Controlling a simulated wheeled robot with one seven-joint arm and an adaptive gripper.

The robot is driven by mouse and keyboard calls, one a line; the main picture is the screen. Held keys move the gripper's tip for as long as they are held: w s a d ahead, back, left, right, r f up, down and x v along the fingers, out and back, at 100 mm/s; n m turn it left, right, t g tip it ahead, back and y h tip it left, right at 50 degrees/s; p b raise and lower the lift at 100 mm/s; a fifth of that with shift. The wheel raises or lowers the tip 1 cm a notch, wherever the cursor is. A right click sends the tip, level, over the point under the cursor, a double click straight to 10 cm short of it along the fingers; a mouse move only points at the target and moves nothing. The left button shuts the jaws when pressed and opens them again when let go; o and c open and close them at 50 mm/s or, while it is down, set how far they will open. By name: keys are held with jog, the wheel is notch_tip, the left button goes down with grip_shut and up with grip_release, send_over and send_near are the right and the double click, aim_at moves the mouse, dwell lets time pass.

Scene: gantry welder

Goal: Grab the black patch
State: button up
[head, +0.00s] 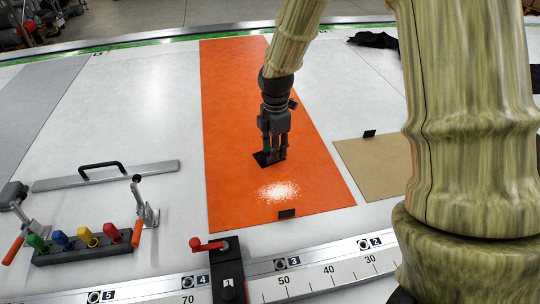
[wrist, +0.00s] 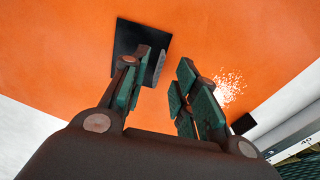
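A flat black patch (head: 260,158) lies on the long orange sheet (head: 230,110), and it shows as a dark square in the wrist view (wrist: 128,42). My gripper (head: 273,152) points down at it from above. The right finger is over bare orange. I cannot tell whether the fingertips touch the sheet.
Small black pieces lie at the orange sheet's near edge (head: 287,213) and at the tan sheet's (head: 375,160) edge (head: 369,133). A handled metal bar (head: 105,176), clamps and a coloured-handle rack (head: 85,246) stand left. A ruler rail (head: 320,277) runs along the front.

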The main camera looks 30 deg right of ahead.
aim_at(269, 153)
jog(key=shift+f+p, duration=0.3)
jog(key=shift+f, duration=1.35)
jog(key=shift+c, duration=0.3)
grip_shut()
